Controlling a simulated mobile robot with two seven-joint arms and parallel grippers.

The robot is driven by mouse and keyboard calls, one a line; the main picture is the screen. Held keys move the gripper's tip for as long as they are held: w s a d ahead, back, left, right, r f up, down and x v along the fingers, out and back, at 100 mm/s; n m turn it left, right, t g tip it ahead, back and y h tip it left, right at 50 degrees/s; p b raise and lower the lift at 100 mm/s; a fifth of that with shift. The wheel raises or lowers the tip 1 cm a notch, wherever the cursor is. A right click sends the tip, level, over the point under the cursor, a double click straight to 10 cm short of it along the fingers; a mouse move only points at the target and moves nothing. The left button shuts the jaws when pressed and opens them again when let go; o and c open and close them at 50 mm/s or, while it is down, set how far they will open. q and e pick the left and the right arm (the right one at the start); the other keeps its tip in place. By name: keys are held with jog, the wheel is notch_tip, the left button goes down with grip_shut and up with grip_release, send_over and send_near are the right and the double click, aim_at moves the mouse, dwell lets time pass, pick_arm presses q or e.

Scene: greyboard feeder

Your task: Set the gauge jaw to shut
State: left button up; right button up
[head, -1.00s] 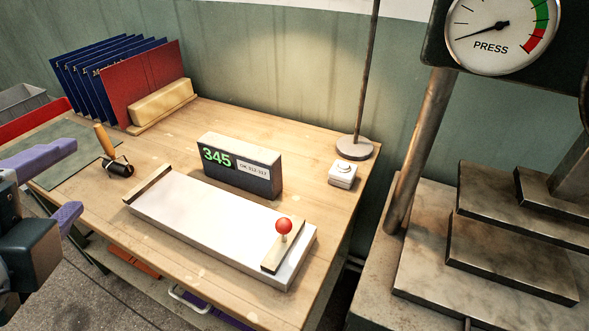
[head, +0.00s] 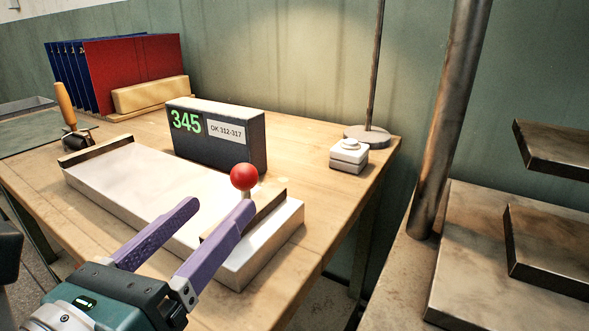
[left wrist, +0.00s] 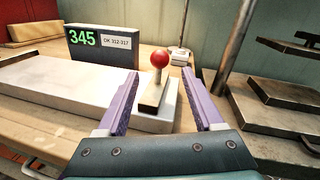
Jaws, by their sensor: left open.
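The gauge is a long pale block (head: 140,195) on the bench, with a fixed dark-faced end bar (head: 95,150) at its left. Its sliding jaw (head: 270,208) is a wooden bar near the right end, topped by a red ball knob (head: 244,177). A wide gap lies between the two bars. The display (head: 217,140) behind reads 345, beside a label OK 312-317. My left gripper (head: 220,207) is open and empty, in front of the jaw. In the left wrist view the knob (left wrist: 160,59) shows between and beyond the purple fingers, apart from them. My right gripper is not in view.
A white button box (head: 349,157) and a lamp stand (head: 368,137) are at the back right. A roller (head: 70,125), a red board (head: 130,75) and several blue ones are at the left. A metal press (head: 450,120) stands right of the bench.

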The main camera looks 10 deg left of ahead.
aim_at(238, 186)
pick_arm(q)
jog(key=w, duration=0.5)
jog(key=w+d, duration=0.1)
jog(key=w, duration=0.1)
jog(key=shift+w+d, duration=0.1)
jog(key=shift+w, duration=0.25)
jog(key=shift+c, duration=0.3)
grip_shut()
dwell(0.7)
